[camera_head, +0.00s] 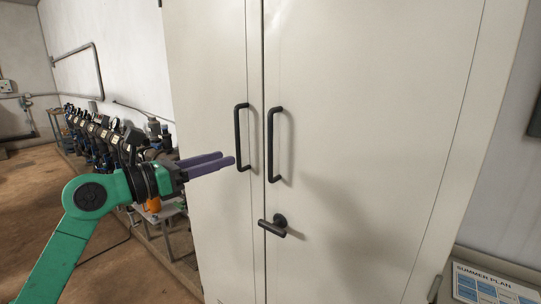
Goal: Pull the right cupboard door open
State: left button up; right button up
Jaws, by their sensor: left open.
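The right cupboard door (370,130) is a tall pale panel. It is shut, with a narrow seam between it and the left door (212,100). A black vertical bar handle (271,145) is on the right door beside the seam, and a black lever latch (273,228) is below it. The left door has a similar black handle (238,138). My left gripper (230,161) is open and empty, with its purple fingers pointing right. In the picture its tips lie just left of the left door's handle; I cannot tell whether they touch it. My right gripper is not in view.
A row of dark valves and pipes (105,130) stands along the wall at left, with an orange part (153,204) near my arm. A "Summer Plan" board (490,288) is at lower right. The brown floor (30,200) at far left is clear.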

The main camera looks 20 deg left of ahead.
pick_arm(q)
jog(key=shift+m, duration=0.3)
jog(key=p+x, duration=0.7)
jog(key=x, duration=0.7)
jog(key=shift+d+r+p, duration=0.1)
jog(key=shift+d+p, duration=0.1)
jog(key=shift+p, duration=0.15)
jog(key=shift+w, duration=0.1)
grip_shut()
